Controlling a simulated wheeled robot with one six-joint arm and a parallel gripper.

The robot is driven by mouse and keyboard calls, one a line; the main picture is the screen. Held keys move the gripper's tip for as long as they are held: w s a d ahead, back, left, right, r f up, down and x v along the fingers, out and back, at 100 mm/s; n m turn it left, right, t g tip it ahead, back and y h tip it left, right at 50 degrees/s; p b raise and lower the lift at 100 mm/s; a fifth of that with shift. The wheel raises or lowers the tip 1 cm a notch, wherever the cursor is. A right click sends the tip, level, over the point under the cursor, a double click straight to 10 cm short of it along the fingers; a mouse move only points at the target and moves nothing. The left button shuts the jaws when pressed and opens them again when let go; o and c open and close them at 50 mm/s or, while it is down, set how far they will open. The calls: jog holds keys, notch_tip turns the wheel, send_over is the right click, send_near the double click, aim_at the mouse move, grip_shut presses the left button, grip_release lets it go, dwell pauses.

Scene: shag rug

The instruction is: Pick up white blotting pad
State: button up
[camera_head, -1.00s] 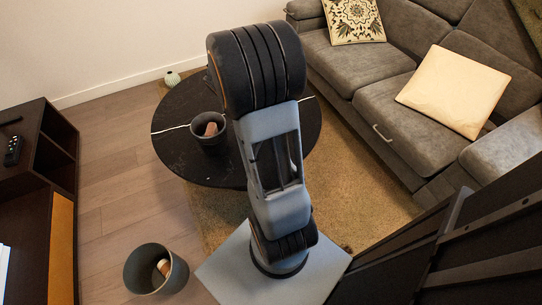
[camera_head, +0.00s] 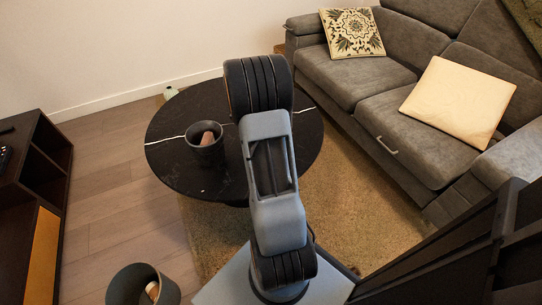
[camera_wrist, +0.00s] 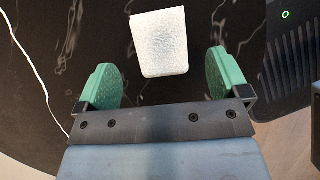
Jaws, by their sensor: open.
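The white blotting pad (camera_wrist: 160,43) shows in the wrist view as a white, textured block on the black table top. It lies just beyond my open fingers, roughly centred between them. My gripper (camera_wrist: 163,80) is open and empty, with green finger pads on either side. In the head view my arm hides the pad and my gripper. The round black marble-look table (camera_head: 174,165) stands under my arm.
A dark pot (camera_head: 206,151) with a brown object in it stands on the table, left of my arm. A grey bin (camera_head: 140,286) stands on the floor at lower left. A grey sofa (camera_head: 345,80) is at right, a dark cabinet (camera_head: 45,170) at left.

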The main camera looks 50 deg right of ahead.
jog(key=b+x, duration=0.3)
jog(key=x, duration=0.2)
jog(key=shift+a+f, duration=0.1)
jog(key=c, duration=1)
